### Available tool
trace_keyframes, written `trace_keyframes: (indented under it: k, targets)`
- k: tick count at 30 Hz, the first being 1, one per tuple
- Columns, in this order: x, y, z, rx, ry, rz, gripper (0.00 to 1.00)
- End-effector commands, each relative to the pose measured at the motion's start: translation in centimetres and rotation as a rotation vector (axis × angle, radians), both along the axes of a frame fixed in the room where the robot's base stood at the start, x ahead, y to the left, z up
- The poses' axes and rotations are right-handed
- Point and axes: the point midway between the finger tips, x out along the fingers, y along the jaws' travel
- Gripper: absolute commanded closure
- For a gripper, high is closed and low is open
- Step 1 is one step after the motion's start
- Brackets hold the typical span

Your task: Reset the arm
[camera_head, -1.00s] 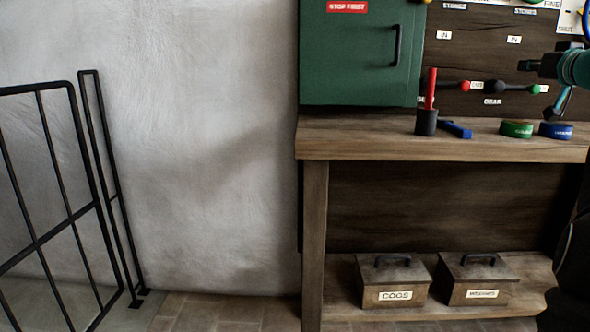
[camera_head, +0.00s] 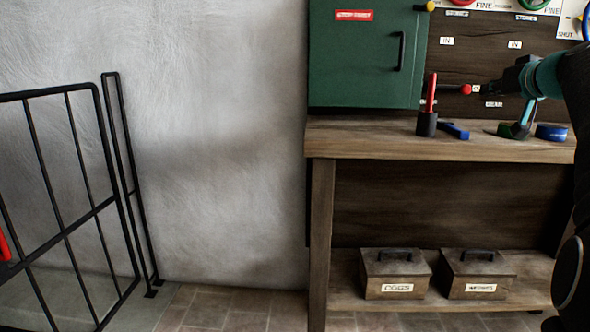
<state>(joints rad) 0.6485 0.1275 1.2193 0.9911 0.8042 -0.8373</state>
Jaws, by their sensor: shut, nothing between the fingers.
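My arm comes in from the right edge, with teal and black links. My gripper (camera_head: 489,88) is shut and empty, pointing left in front of the dark panel above the workbench (camera_head: 430,148). It is just right of the red-knobbed lever (camera_head: 464,89) in the picture; I cannot tell the depth between them. An arm link hides part of the green round piece (camera_head: 505,130) on the bench.
On the bench stand a red-handled tool in a dark holder (camera_head: 427,124), a blue block (camera_head: 455,131) and a blue disc (camera_head: 552,132). Labelled boxes (camera_head: 395,268) (camera_head: 478,268) sit below. A black gate (camera_head: 65,150) stands far left.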

Motion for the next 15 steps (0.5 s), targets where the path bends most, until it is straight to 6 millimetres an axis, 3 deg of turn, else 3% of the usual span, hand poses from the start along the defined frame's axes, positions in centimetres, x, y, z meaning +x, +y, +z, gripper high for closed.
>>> trace_keyframes:
  k: [5, 8, 15]
  targets:
    - [-2.8, 7.8, -2.7, 0.033, 0.144, 0.048, 1.0]
    - [-5.6, 12.6, -5.5, 0.047, 0.25, 0.074, 1.0]
    - [-14.7, 21.6, -13.2, 0.037, 0.491, 0.107, 1.0]
